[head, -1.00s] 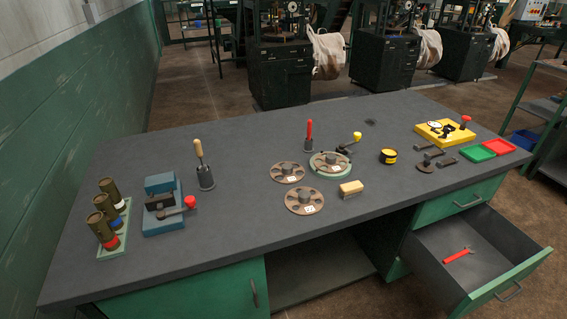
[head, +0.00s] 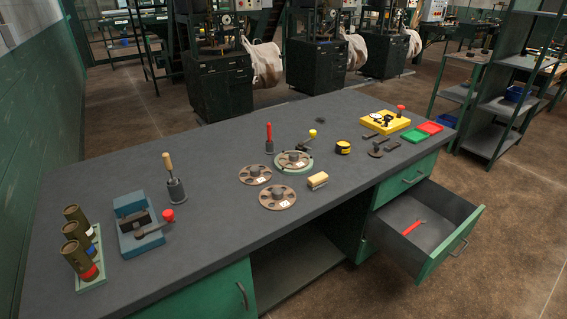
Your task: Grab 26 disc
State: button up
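Three brown discs with holes and small white labels lie near the middle of the grey bench in the head view. One disc (head: 267,204) lies nearest the front edge. Another disc (head: 246,180) lies behind it to the left. A third disc (head: 281,168) sits in a pale green round fixture (head: 308,169) with a yellow-knobbed lever. The label numbers are too small to read, so I cannot tell which is 26. My gripper is not in view.
A brush (head: 318,180) and a red-handled tool (head: 269,140) stand close to the discs. A blue lever device (head: 128,240) and brown tubes (head: 77,258) are at left. The open drawer (head: 447,241) juts out at right, holding a red tool (head: 414,228).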

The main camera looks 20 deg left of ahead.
aim_at(293, 158)
jog(key=u, duration=0.05)
jog(key=i, duration=1)
jog(key=z, duration=0.05)
